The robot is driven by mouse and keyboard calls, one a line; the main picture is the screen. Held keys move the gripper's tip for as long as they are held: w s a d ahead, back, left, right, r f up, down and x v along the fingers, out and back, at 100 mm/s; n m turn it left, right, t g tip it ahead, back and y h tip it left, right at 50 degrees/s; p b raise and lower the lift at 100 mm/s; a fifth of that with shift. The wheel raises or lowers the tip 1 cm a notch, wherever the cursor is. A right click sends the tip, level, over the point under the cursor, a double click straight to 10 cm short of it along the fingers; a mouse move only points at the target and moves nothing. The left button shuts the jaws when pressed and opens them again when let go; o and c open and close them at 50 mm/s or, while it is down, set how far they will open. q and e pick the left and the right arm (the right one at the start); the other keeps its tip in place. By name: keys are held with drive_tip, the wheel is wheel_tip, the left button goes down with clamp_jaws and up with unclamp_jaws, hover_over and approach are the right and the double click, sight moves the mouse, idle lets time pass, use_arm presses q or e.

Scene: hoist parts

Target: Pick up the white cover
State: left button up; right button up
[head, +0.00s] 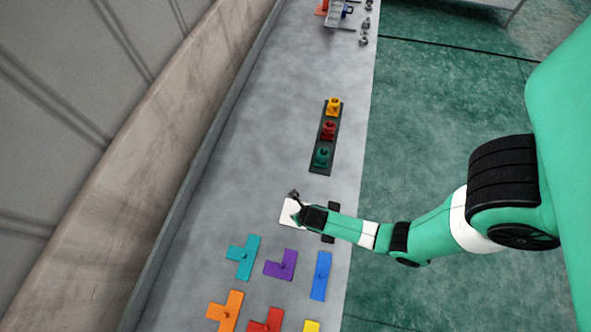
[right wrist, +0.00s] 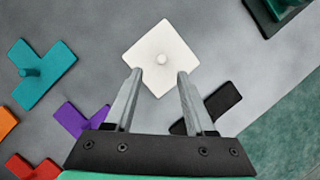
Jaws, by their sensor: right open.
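The white cover (right wrist: 162,40) is a flat square plate with a small round knob in its middle. It lies on the grey table, and in the head view it shows partly behind my gripper (head: 288,212). My right gripper (right wrist: 158,74) is open and empty, its fingers pointing toward the cover's near corner with the knob a little beyond the tips. In the head view my right gripper (head: 294,197) is over the cover. My left gripper is not in view.
A black piece (right wrist: 215,108) lies close to the right finger. A purple piece (right wrist: 82,122) and a teal piece (right wrist: 40,72) lie to the left. A dark rack (head: 314,168) with green, red and yellow parts stands beyond. The table (head: 240,180) left of the cover is clear.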

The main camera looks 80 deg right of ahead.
sight(295, 211)
drive_tip(key=shift+b+x, duration=0.4)
drive_tip(key=shift+x, duration=0.7)
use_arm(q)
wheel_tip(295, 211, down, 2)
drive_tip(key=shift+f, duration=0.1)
use_arm(e)
drive_tip(key=b+x, duration=0.1)
drive_tip(key=x, duration=0.1)
drive_tip(key=b+x, duration=0.2)
drive_tip(key=shift+s+d+f, duration=0.15)
drive_tip(key=shift+d+f, duration=0.05)
drive_tip(key=shift+f, duration=0.35)
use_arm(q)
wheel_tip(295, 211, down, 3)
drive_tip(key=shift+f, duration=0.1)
use_arm(e)
clamp_jaws()
